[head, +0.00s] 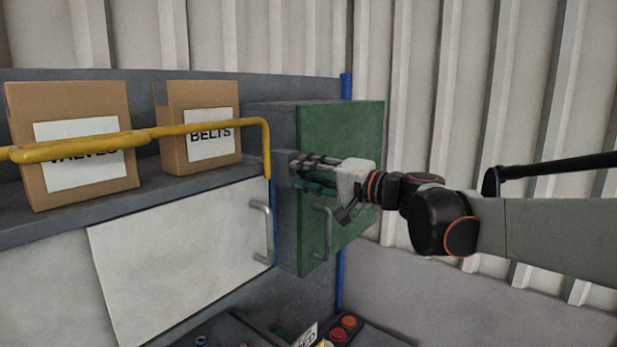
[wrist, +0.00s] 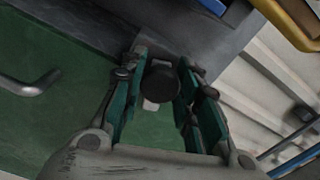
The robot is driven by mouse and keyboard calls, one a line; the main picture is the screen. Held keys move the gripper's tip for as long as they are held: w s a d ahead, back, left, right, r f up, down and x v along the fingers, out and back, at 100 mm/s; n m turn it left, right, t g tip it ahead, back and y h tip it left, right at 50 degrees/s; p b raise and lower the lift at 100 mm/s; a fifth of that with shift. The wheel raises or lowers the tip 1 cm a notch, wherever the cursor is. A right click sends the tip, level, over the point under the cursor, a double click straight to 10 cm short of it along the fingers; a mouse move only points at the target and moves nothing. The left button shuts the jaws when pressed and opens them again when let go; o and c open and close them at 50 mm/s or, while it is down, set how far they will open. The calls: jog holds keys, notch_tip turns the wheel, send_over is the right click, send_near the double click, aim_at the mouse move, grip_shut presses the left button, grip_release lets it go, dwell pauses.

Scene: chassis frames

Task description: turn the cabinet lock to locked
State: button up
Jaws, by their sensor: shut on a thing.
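The green cabinet door (head: 345,125) stands at the centre of the head view, with a grey bar handle (head: 326,235) low on it. In the wrist view the lock's dark round knob (wrist: 160,90) sits between my two fingers, with a small pale piece (wrist: 151,105) beside it against the green door. My gripper (head: 303,168) reaches in from the right across the door and is shut on the knob. In the head view my fingers hide the knob, so I cannot tell the lock's setting.
Left of the cabinet, boxes marked VALVES (head: 50,105) and BELTS (head: 175,130) stand on a grey shelf behind a yellow rail (head: 195,128). A white panel with its own handle (head: 262,230) is below. Red and orange buttons (head: 343,328) lie low at the bottom.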

jog(key=shift+f+m+b, duration=0.1)
jog(key=shift+m+b, duration=0.55)
jog(key=shift+m, duration=1.15)
jog(key=o, duration=1.1)
jog(key=v, duration=1.2)
